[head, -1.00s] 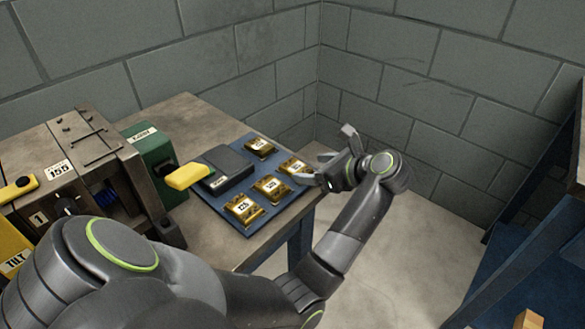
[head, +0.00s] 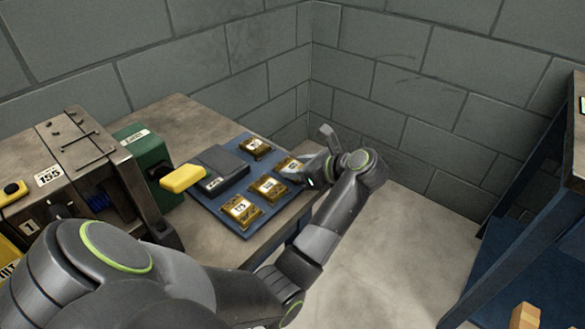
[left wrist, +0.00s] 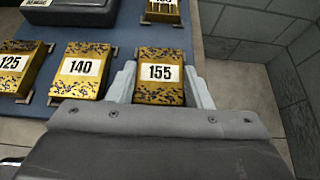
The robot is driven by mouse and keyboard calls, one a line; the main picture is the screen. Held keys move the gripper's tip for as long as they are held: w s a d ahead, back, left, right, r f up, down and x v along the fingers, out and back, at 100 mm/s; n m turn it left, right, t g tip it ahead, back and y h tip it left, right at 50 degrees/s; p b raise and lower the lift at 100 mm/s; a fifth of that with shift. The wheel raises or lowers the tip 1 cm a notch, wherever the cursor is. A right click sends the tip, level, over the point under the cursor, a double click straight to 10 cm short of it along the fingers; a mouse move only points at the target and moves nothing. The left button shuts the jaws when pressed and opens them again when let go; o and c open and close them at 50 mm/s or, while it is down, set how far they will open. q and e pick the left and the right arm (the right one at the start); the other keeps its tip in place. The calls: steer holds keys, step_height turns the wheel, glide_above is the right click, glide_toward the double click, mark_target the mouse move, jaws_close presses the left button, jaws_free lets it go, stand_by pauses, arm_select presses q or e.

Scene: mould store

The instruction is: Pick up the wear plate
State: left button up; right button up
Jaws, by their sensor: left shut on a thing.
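Several gold wear plates with white number labels lie on a blue mat (head: 233,228) on the bench. My left gripper (head: 303,172) reaches in from the right side of the mat. In the left wrist view its two grey fingers (left wrist: 161,82) are shut on the sides of the plate marked 155 (left wrist: 160,72), which also shows partly hidden in the head view (head: 286,164). The plate marked 140 (left wrist: 80,71) lies close to the left finger, with 125 (left wrist: 18,64) beyond it. Another plate (left wrist: 161,9) lies farther off. My right gripper is not in view.
A dark case (head: 220,169) and a yellow-handled green block (head: 148,158) stand left of the plates. A metal machine with a 155 label (head: 82,150) is at the left. Block walls close the back corner. A blue rack (head: 540,245) stands right, beyond open floor.

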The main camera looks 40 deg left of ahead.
arm_select(q)
steer(key=shift+c, duration=1)
steer(key=shift+r, duration=0.15)
